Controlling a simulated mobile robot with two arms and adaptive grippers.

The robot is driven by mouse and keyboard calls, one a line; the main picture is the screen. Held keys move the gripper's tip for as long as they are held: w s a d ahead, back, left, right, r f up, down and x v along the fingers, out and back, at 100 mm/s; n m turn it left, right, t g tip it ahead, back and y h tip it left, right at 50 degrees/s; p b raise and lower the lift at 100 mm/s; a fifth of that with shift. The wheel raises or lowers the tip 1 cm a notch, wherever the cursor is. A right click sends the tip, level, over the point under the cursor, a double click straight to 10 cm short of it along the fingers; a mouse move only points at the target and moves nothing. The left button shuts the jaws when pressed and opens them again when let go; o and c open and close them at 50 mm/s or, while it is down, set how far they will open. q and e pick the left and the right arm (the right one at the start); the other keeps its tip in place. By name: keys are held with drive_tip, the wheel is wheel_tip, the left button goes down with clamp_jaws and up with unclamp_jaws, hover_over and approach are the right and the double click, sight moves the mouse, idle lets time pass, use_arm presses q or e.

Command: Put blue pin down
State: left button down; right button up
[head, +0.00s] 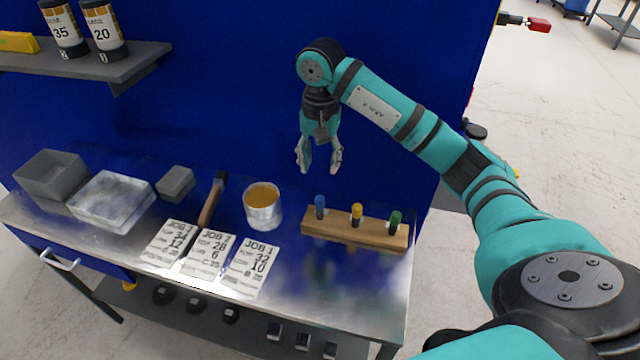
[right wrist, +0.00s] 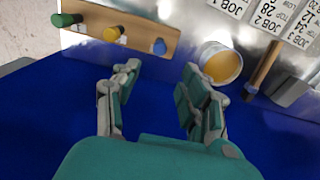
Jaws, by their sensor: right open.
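The blue pin (head: 320,206) stands upright at the left end of a wooden block (head: 350,236) on the metal bench. A yellow pin (head: 356,213) and a green pin (head: 395,222) stand in the same block to its right. My right gripper (head: 319,168) is open and empty, pointing down, above and behind the block. In the right wrist view the blue pin (right wrist: 159,46) lies beyond the open fingers (right wrist: 157,77), apart from them. My left gripper is in neither view.
A tin with amber contents (head: 263,206) stands left of the block. A hammer (head: 211,200), job cards (head: 209,252), a grey block (head: 175,183), a clear box (head: 112,203) and a grey bin (head: 50,174) fill the left. A blue panel (head: 240,90) rises behind.

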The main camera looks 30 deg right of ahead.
drive_tip(key=shift+s+r, duration=0.1)
drive_tip(key=shift+r, duration=1.5)
